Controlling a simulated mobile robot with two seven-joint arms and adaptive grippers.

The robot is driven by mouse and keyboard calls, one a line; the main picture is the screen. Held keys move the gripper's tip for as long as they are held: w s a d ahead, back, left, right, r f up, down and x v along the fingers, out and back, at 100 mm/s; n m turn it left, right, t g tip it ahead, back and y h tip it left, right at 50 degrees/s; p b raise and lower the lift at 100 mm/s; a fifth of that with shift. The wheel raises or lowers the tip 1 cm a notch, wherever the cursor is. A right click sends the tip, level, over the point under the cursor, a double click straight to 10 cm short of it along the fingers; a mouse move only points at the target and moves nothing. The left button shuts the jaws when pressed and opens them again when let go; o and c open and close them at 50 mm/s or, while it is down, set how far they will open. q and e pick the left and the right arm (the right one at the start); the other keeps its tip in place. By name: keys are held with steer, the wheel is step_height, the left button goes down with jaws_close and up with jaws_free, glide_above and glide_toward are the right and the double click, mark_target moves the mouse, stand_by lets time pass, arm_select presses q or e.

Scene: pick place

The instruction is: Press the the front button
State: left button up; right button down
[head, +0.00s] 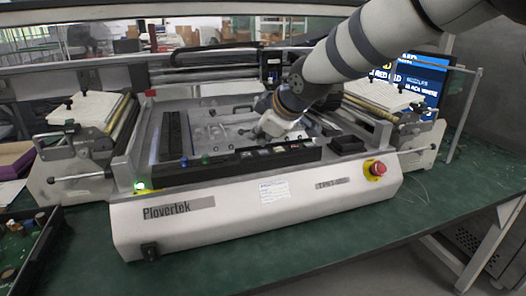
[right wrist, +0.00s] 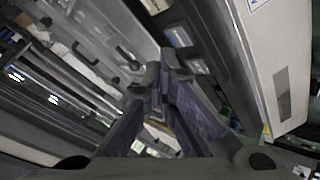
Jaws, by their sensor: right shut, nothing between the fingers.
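The white Plovertek machine (head: 230,215) stands on a green table. On its front edge are a lit green button (head: 140,185) at the left and a red mushroom button (head: 377,169) on a yellow base at the right. A small black switch (head: 149,250) sits low on the front face. I cannot tell which one is the front button. My right gripper (head: 258,132) is over the machine's middle, behind the black front bar, away from these controls. In the right wrist view its fingers (right wrist: 160,75) are together and empty. My left gripper is not in view.
White side units (head: 75,150) flank the machine, and a monitor (head: 425,75) stands behind at the right. A dark tray of parts (head: 28,240) lies at the lower left. The table in front of the machine (head: 280,255) is clear.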

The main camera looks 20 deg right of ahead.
mark_target(261, 152)
steer(key=shift+f, duration=0.1)
stand_by(0.5)
steer(key=shift+f, duration=0.35)
steer(key=shift+f, duration=0.45)
stand_by(0.6)
steer(key=shift+r, duration=3.4)
steer(key=shift+f, duration=0.1)
